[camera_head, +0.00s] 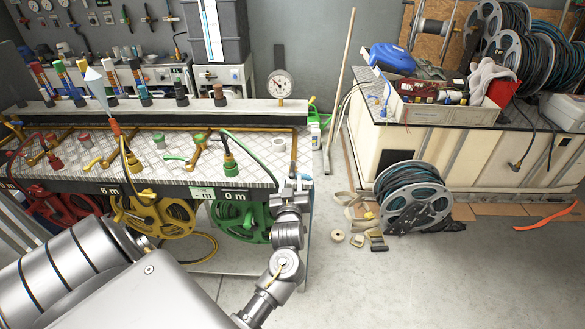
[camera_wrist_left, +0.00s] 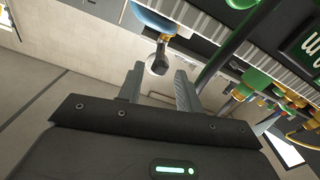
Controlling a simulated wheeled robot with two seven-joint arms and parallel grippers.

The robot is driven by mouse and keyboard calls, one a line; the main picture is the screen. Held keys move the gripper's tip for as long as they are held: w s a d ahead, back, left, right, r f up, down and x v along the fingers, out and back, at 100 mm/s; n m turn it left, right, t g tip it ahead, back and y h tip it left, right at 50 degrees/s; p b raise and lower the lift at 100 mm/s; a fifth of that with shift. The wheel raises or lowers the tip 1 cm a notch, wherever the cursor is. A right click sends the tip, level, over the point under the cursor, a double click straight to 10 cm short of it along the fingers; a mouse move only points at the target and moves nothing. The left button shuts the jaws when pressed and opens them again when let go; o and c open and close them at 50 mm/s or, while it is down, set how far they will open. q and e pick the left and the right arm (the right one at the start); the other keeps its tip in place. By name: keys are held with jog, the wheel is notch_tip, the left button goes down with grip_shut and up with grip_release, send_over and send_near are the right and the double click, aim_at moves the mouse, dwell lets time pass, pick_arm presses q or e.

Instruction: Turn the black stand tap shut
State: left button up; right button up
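In the left wrist view a small black tap part (camera_wrist_left: 161,52) with a pale rounded end hangs from a brass fitting just beyond my left fingertips. I take it for the black stand tap. My left gripper (camera_wrist_left: 159,80) is open, its two grey fingers apart with nothing between them. The tap part lies in line with the gap, and I cannot tell whether a finger touches it. In the head view my left gripper (camera_head: 299,183) is at the right end of the bench, beside a brass pipe (camera_head: 294,150). The tap is not clear there. My right gripper is out of view.
The metal-topped bench (camera_head: 262,172) carries several other taps and hoses, with a red, a yellow (camera_head: 160,219) and a green reel (camera_head: 238,222) below. A loose hose reel (camera_head: 413,197) stands on the floor to the right, near a pale cabinet (camera_head: 440,155).

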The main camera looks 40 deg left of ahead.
aim_at(292, 167)
pick_arm(q)
jog(key=p+x, duration=0.1)
jog(key=x, duration=0.6)
jog(key=shift+w+a, duration=0.15)
jog(key=shift+c, duration=0.2)
grip_shut()
